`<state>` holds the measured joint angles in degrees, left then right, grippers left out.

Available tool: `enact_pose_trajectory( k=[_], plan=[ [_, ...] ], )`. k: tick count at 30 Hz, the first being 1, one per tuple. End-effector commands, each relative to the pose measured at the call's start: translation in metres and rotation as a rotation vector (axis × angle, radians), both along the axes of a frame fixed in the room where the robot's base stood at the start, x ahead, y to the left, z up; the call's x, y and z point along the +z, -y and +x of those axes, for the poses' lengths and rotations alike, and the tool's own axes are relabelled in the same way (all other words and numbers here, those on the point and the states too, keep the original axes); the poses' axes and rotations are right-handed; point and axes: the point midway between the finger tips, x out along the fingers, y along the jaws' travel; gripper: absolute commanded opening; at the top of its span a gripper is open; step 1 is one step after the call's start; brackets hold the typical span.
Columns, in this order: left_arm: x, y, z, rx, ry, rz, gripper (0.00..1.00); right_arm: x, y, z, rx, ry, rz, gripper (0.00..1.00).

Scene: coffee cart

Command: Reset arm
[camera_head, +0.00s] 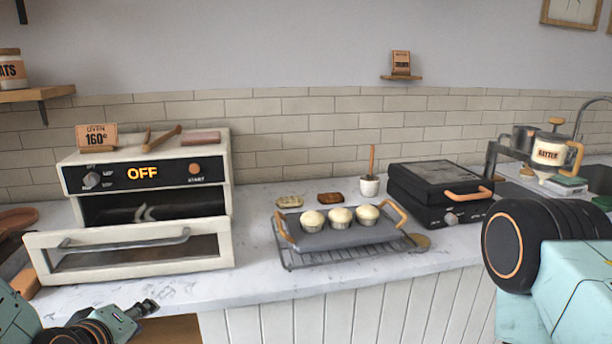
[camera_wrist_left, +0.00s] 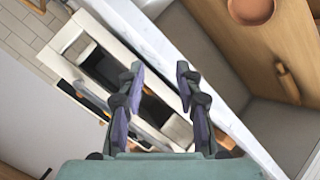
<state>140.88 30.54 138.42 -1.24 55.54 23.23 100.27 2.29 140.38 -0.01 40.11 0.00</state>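My left gripper (camera_head: 142,309) is at the lower left of the head view, in front of the counter and below the oven (camera_head: 140,140). In the left wrist view my left gripper (camera_wrist_left: 160,72) has its two fingers apart with nothing between them. The oven also shows behind the fingers there (camera_wrist_left: 100,68). Its display reads OFF and its front door (camera_head: 130,250) stands lowered. My right arm comes in at the right edge of the head view, but its gripper is out of frame.
A grey tray (camera_head: 316,238) with three muffins sits on a wire rack (camera_head: 340,257) mid-counter. Bare counter (camera_head: 250,235) shows between oven and tray.

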Motion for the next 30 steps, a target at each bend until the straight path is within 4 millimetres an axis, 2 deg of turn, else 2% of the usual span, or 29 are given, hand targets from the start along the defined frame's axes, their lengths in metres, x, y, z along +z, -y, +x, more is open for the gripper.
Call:
enact_pose_trajectory(
  k=[1,5,9,12,15,18,21,24,30],
  plan=[
    [-0.027,0.009,-0.015,-0.077,-0.089,0.071,0.35,-0.001,0.0,0.0,0.0,0.0,0.0,0.0],
    [-0.09,0.029,-0.061,-0.28,-0.304,0.227,0.35,-0.002,0.0,0.0,0.0,0.0,0.0,0.0],
    [-0.153,0.045,-0.127,-0.501,-0.531,0.344,0.35,-0.004,0.0,0.0,0.0,0.0,0.0,0.0],
    [-0.19,0.053,-0.18,-0.64,-0.682,0.389,0.35,-0.005,0.0,0.0,0.0,0.0,0.0,0.0],
    [-0.218,0.059,-0.23,-0.734,-0.806,0.404,0.35,-0.006,0.0,0.0,0.0,0.0,0.0,0.0],
    [-0.235,0.062,-0.267,-0.795,-0.885,0.409,0.35,-0.006,0.0,0.0,0.0,0.0,0.0,0.0],
    [-0.244,0.064,-0.289,-0.828,-0.931,0.407,0.35,-0.007,0.0,0.0,0.0,0.0,0.0,0.0],
    [-0.248,0.064,-0.299,-0.836,-0.952,0.4,0.35,-0.007,0.0,0.0,0.0,0.0,0.0,0.0],
    [-0.248,0.064,-0.3,-0.835,-0.954,0.398,0.35,-0.006,0.0,0.0,0.0,0.0,0.0,0.0]
  ],
)
